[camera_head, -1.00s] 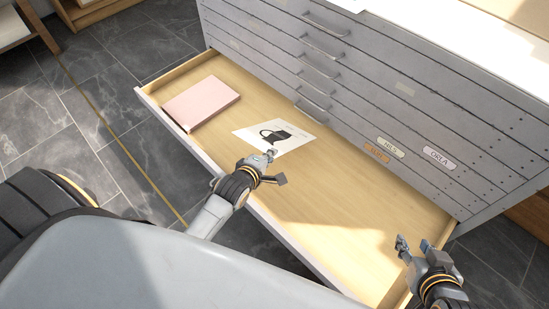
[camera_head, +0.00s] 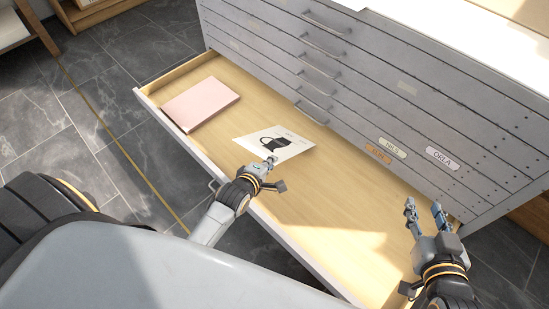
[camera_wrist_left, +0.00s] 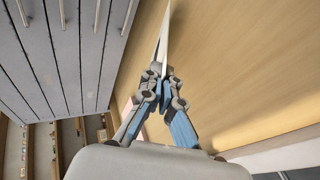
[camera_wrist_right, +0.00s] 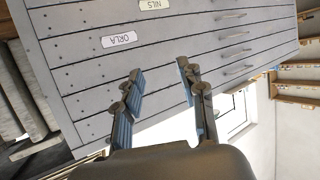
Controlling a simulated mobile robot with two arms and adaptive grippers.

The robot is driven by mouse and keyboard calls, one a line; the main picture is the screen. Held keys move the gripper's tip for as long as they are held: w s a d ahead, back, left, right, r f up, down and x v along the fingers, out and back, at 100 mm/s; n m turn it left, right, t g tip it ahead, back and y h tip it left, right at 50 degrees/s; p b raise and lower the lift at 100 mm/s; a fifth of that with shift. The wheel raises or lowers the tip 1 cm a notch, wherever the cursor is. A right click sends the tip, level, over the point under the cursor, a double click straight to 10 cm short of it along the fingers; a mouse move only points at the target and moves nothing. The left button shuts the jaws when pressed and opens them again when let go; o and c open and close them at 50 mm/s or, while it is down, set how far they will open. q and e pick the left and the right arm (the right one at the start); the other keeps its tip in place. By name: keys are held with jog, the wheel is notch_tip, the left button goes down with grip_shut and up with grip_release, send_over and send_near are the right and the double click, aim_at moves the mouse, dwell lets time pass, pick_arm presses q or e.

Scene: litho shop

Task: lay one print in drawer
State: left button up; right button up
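A white print (camera_head: 284,146) with a dark kettle-like picture is over the open drawer (camera_head: 330,205), left of its middle. My left gripper (camera_head: 271,161) is at the print's near edge. In the left wrist view the fingers (camera_wrist_left: 162,72) are closed together on the print (camera_wrist_left: 166,35), seen nearly edge-on. I cannot tell whether the print's far side touches the drawer bottom. My right gripper (camera_head: 424,208) is open and empty over the drawer's right end; its spread fingers also show in the right wrist view (camera_wrist_right: 158,85).
A pink folder or book (camera_head: 201,103) lies in the drawer's left end. The grey cabinet (camera_head: 375,80) with several shut drawers stands behind, with labels NILS (camera_head: 392,148) and ORLA (camera_head: 442,159). The drawer's middle and right are bare.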

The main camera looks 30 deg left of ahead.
pick_arm(q)
jog(key=o, duration=0.4)
jog(key=shift+s, duration=0.1)
pick_arm(e)
jog(key=s+d+f+g+h+p, duration=0.1)
jog(key=s+d+f+g+p, duration=0.3)
jog(key=s, duration=0.3)
jog(key=s+d+f+g+h+p, duration=0.1)
jog(key=s+f+g+h, duration=0.1)
jog(key=s+f+g, duration=0.35)
pick_arm(q)
jog(key=shift+p+v, duration=1.1)
jog(key=shift+v, duration=2.85)
pick_arm(e)
jog(key=shift+s+f+m+g, duration=0.15)
jog(key=shift+f+g, duration=0.05)
jog(key=shift+f, duration=0.65)
jog(key=shift+s+f+m+g, duration=0.15)
jog(key=shift+f, duration=0.7)
